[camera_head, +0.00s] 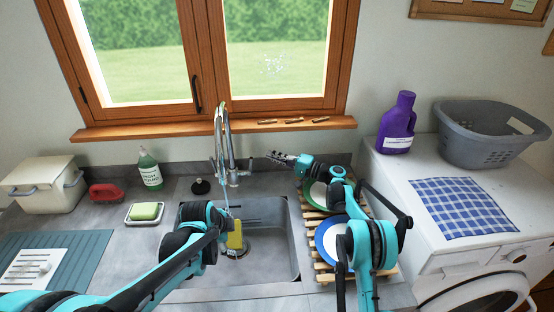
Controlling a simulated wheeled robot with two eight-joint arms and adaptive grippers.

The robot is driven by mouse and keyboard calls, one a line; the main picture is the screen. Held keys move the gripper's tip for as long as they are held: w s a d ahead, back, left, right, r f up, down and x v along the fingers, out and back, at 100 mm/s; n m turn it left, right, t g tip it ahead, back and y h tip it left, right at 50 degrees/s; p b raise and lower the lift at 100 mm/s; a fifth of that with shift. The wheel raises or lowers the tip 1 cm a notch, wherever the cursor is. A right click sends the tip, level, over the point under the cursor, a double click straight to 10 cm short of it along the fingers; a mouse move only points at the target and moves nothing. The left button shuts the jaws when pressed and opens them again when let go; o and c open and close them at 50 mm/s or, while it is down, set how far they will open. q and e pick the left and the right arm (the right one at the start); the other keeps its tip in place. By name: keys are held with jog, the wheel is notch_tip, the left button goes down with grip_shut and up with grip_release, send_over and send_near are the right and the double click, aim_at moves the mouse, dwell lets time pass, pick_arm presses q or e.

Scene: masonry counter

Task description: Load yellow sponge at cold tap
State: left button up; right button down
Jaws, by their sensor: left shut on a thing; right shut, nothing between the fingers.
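The yellow sponge (235,236) is over the sink basin (268,216), below the tap. My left gripper (230,222) is shut on the sponge; its wrist and arm hide most of the fingers. The tap (229,150) is a tall chrome faucet behind the basin. A thin pale-blue streak hangs below its spout, above the sponge; I cannot tell for sure that it is water. My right gripper (280,158) is shut and empty, right of the tap above the counter's back edge. The tap's handles are too small to tell hot from cold.
A rack (318,222) with plates stands right of the basin, under my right arm. To the left are a soap dish (145,221), a green bottle (149,170), a red brush (106,192) and a bread bin (44,185). A purple jug (397,125) stands on the right.

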jog(key=shift+s+a+f, duration=0.1)
jog(key=shift+s+a, duration=0.15)
jog(key=shift+a, duration=1.25)
jog(key=shift+s+a, duration=0.2)
jog(key=shift+a, duration=1.25)
jog(key=shift+s+f, duration=0.1)
jog(key=shift+s, duration=0.65)
